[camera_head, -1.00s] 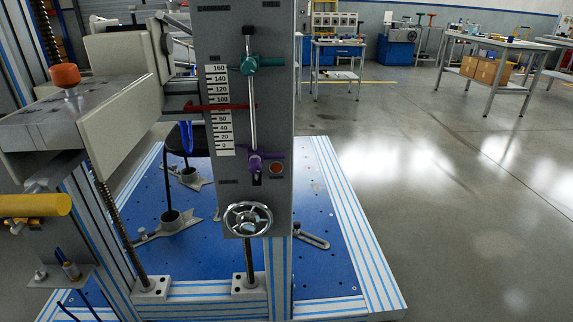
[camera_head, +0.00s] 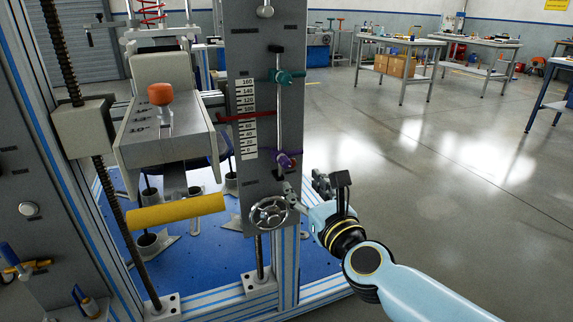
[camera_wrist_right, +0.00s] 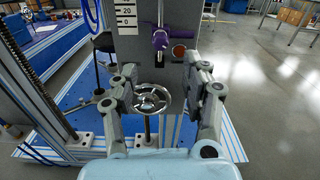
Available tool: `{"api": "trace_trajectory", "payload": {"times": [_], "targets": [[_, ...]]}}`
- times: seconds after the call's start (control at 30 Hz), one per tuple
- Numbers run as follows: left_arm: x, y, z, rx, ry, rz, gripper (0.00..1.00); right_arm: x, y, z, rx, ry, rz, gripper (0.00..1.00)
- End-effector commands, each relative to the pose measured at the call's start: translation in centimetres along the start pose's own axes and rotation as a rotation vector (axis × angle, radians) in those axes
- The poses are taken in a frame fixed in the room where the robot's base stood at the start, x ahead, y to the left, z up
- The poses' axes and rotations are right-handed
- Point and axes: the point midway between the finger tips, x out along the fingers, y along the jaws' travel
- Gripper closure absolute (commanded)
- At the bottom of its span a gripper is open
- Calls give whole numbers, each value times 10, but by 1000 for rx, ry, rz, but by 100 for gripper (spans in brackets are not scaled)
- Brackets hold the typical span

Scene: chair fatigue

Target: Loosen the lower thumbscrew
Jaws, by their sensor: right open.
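The lower thumbscrew is purple (camera_head: 285,161) and sits low on a vertical rod on the grey column panel (camera_head: 247,185), near the 0 end of the white scale. The purple thumbscrew also shows in the right wrist view (camera_wrist_right: 160,40), top centre. A teal upper thumbscrew (camera_head: 285,76) sits higher on the same rod. My right gripper (camera_head: 303,186) is open and empty, just right of and below the purple thumbscrew. In the right wrist view its fingers (camera_wrist_right: 162,85) are spread in front of the panel, apart from the thumbscrew. My left gripper is not in view.
A chrome handwheel (camera_head: 269,212) is below the purple thumbscrew, and shows between my fingers (camera_wrist_right: 151,99). A red pointer (camera_head: 244,116) crosses the scale. A yellow cylinder (camera_head: 176,210) and an orange knob (camera_head: 160,93) are to the left. Open floor lies right.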

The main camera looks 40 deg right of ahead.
Motion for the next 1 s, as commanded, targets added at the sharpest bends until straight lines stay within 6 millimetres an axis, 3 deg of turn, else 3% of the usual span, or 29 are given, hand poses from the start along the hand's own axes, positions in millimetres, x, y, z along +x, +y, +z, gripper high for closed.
{"api": "trace_trajectory", "payload": {"times": [0.3, 0.5, 0.87, 1.0], "targets": [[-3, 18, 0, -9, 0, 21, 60, 63, 0, 0, -7, 0, 1, 52], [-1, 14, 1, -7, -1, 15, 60, 90, 1, -1, -9, 1, 2, 52], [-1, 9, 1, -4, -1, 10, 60, 97, 1, -1, -9, 2, 3, 52], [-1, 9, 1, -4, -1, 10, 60, 97, 1, -1, -9, 2, 3, 67]]}}
